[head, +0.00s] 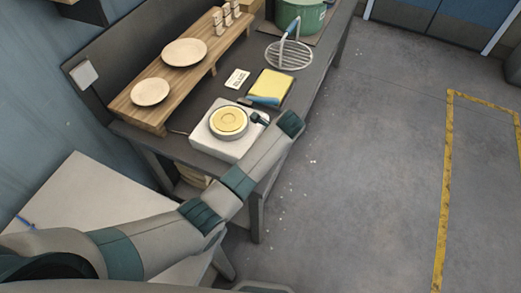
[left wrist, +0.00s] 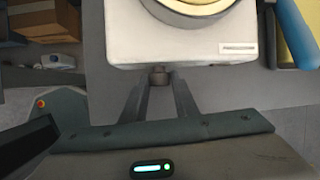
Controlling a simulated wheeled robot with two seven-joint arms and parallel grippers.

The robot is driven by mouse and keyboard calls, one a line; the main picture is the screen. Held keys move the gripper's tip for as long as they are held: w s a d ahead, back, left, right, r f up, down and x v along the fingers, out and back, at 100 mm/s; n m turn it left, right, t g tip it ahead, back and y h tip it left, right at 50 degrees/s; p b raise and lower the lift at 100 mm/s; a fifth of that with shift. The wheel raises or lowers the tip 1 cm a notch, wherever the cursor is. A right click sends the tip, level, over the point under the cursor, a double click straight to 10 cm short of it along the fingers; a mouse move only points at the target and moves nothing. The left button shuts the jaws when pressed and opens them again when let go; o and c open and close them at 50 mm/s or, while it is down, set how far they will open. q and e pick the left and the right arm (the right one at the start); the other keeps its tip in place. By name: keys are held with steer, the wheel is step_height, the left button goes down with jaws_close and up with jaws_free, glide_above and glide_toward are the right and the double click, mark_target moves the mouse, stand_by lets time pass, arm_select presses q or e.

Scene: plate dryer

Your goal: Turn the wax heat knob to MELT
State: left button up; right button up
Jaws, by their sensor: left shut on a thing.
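The wax heater is a white box (head: 213,145) with a round pot of yellow wax (head: 229,121) on top, at the near end of the dark workbench. It also shows at the top of the left wrist view (left wrist: 180,45). A small dark knob (left wrist: 159,76) sticks out from the heater's front face. My left gripper (left wrist: 161,84) is in front of that face, with its fingertips shut on the knob from both sides. In the head view the gripper (head: 259,119) is at the heater's right side, partly hidden by my wrist. Knob markings are not readable. My right gripper is out of view.
A yellow pad (head: 271,84) with a blue-handled tool (head: 263,101) lies just beyond the heater, beside a small card (head: 237,79). A round wire rack (head: 288,56) and green pot (head: 300,15) are farther back. A wooden shelf (head: 200,66) holds two plates.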

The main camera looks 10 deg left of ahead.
arm_select(q)
steer(key=shift+g, duration=0.5)
steer(key=shift+w+f+g+y, duration=0.1)
steer(key=shift+w+g+y, duration=0.05)
steer(key=shift+g+y, duration=0.2)
steer(key=shift+w+d+f+m+g+y+b, duration=0.15)
steer(key=shift+m+g+y+b, duration=0.25)
steer(key=shift+g+b, duration=0.5)
steer(key=g+b, duration=0.1)
steer(key=b, duration=0.1)
steer(key=g+b, duration=0.1)
steer(key=b, duration=0.1)
steer(key=shift+w+f+y, duration=0.15)
steer(key=shift+f+y, duration=0.05)
steer(key=shift+y, duration=0.05)
steer(key=shift+r+m+g+b, duration=0.15)
steer(key=shift+m+g+b, duration=0.25)
steer(key=shift+b, duration=0.4)
steer(key=o, duration=1)
steer(key=shift+r, duration=0.15)
